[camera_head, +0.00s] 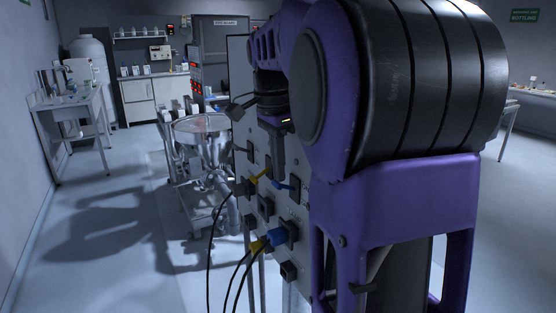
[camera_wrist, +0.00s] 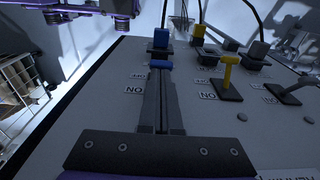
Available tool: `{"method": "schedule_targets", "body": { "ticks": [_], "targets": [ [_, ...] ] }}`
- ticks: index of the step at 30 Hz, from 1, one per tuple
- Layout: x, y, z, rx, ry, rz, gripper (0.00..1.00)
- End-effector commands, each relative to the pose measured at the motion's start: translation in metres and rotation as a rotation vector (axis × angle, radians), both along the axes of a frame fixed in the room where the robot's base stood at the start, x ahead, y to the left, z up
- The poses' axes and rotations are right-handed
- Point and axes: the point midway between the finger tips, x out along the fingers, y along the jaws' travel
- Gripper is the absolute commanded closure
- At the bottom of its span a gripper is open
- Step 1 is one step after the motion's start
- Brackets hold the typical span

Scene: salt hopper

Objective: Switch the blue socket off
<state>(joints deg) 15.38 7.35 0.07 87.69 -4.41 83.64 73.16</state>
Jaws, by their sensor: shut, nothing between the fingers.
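The blue socket, with a blue plug (camera_wrist: 161,38) in it, is on the grey panel at the top of the wrist view. Its blue plug (camera_head: 276,236) also shows low on the panel in the head view. The blue switch handle (camera_wrist: 160,64) is right at the tips of my gripper (camera_wrist: 160,72); I cannot tell if they touch. The fingers are shut with nothing between them and hide the switch's base. OFF and ON labels show to the left of the fingers. In the head view the blue handle (camera_head: 284,185) is just below my gripper (camera_head: 278,160).
A yellow switch handle (camera_wrist: 230,62) stands just right of the blue one, with a yellow plug (camera_wrist: 199,32) beyond. A black switch (camera_wrist: 289,88) is farther right. Black cables hang from the plugs. A steel hopper (camera_head: 205,135) stands behind the panel (camera_wrist: 100,110).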

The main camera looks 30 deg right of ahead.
Motion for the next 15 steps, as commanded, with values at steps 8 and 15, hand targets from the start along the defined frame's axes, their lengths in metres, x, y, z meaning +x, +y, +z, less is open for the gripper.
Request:
{"method": "schedule_targets", "body": {
  "ticks": [8,15],
  "targets": [
    [0.0001,0.0001,0.0003,-0.002,0.000,0.000,1.00],
    [0.0011,0.0035,-0.0022,-0.045,-0.002,0.002,1.00]
  ]
}}
